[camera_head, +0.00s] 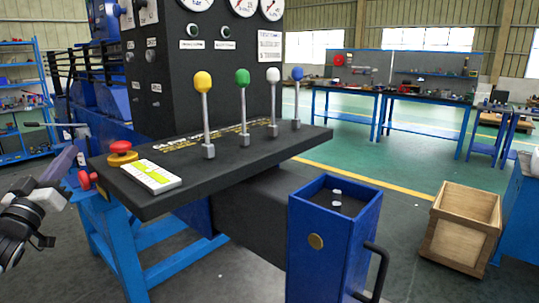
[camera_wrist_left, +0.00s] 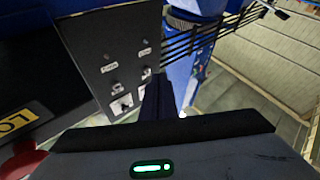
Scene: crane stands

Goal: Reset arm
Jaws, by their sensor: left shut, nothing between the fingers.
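My left gripper (camera_head: 66,160) is at the left edge of the head view, beside the left end of the black control console (camera_head: 240,168). Its fingers are shut with nothing between them and point up and to the right. In the left wrist view the closed dark fingers (camera_wrist_left: 157,97) stand in front of a switch panel (camera_wrist_left: 115,50). My left gripper appears apart from the console and its levers. My right gripper is not in view.
The console carries yellow (camera_head: 203,82), green (camera_head: 242,77), white (camera_head: 273,75) and blue (camera_head: 297,73) knobbed levers and a red button (camera_head: 121,148). A blue bin (camera_head: 309,240) and wooden crate (camera_head: 458,243) stand at right. Green floor lies open behind.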

